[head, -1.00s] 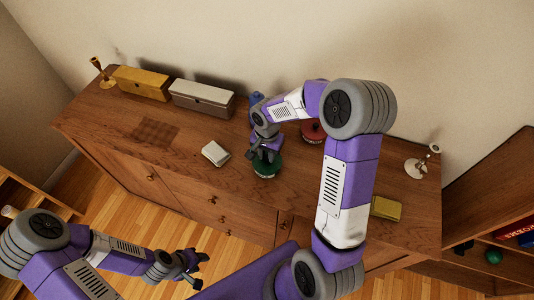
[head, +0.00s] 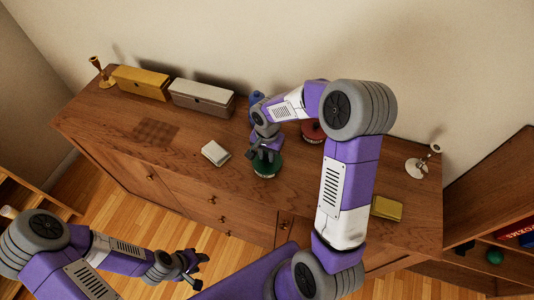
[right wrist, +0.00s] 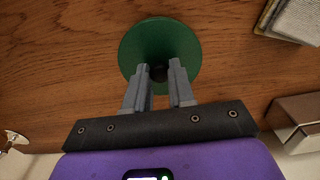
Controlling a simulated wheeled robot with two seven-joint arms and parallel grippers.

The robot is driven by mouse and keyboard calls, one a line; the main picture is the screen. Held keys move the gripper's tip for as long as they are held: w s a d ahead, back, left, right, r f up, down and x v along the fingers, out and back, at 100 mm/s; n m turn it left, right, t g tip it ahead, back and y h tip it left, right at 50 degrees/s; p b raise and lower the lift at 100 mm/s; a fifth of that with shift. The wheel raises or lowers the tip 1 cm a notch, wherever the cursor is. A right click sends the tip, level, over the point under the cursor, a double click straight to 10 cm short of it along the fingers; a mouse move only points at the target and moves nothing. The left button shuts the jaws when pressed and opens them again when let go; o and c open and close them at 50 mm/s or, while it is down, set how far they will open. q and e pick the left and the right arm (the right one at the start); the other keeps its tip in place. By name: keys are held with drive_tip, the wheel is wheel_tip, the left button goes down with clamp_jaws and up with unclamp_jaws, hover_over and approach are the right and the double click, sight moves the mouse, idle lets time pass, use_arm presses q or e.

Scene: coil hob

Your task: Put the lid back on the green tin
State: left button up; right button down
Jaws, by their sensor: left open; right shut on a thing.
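The green tin (head: 265,172) stands on the wooden cabinet top, right of the white block. My right gripper (head: 266,155) is directly above it, pointing down. In the right wrist view the round green lid (right wrist: 160,40) shows from above, with its dark knob (right wrist: 158,73) between the fingers. The right gripper is shut on this knob. The lid is over the tin; I cannot tell whether it is fully seated, as the gripper and lid hide the rim. My left gripper (head: 196,270) is open and empty, low in front of the cabinet.
A red tin (head: 313,131) and a blue object (head: 256,97) stand behind my right arm. A white block (head: 215,153) lies to the left. A yellow box (head: 140,83), a grey box (head: 202,97) and a brass candlestick (head: 103,76) line the back. A yellow block (head: 386,207) lies at right.

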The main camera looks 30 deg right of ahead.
drive_tip(key=shift+c, duration=2)
unclamp_jaws()
drive_tip(key=shift+r+p, duration=2.45)
drive_tip(key=shift+r, duration=1.1)
drive_tip(key=shift+c, duration=0.4)
clamp_jaws()
